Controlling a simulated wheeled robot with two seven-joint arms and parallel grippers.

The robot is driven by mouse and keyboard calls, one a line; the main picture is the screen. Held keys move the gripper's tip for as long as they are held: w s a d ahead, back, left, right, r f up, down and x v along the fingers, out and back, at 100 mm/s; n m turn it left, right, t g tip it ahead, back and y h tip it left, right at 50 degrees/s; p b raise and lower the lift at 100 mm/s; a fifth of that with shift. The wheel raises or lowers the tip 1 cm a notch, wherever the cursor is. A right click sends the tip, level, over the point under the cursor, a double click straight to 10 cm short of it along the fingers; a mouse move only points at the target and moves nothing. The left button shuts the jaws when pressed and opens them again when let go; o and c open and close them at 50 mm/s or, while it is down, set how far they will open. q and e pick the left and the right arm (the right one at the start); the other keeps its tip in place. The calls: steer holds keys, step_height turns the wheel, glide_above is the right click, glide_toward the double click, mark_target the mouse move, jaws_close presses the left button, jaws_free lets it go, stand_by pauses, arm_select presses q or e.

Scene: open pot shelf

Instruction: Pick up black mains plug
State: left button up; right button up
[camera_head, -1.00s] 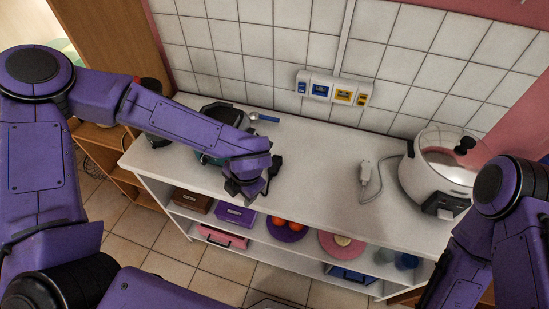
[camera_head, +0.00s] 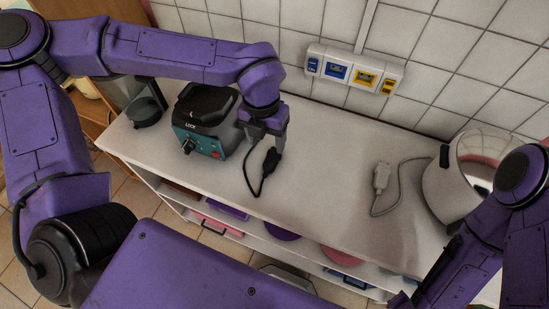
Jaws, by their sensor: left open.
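The black mains plug (camera_head: 271,161) is on the white worktop (camera_head: 320,195), just right of a teal and black appliance (camera_head: 205,122). Its black cable loops down and left across the worktop. My left gripper (camera_head: 266,141) is directly above and behind the plug, pointing down with its jaws open. The fingertips are very close to the plug; I cannot tell whether they touch it. The gripper partly hides the appliance's right side. My right arm (camera_head: 490,225) comes in at the right; its gripper does not show.
A grey-white plug (camera_head: 381,177) with a cable lies right of centre. A white cooker (camera_head: 450,180) stands at the right, partly behind my right arm. Wall sockets (camera_head: 352,71) with blue and yellow inserts are at the back. The middle of the worktop is clear.

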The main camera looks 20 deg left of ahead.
mark_target(269, 163)
arm_select(q)
steer(key=f, duration=0.2)
steer(key=f+p, duration=0.1)
steer(key=f, duration=0.2)
steer(key=s+f, duration=0.1)
steer(key=f, duration=0.1)
steer(key=shift+d+f+p, duration=0.35)
steer(key=shift+d+f, duration=0.05)
steer(key=shift+w+f, duration=0.1)
steer(key=shift+f, duration=0.25)
jaws_close()
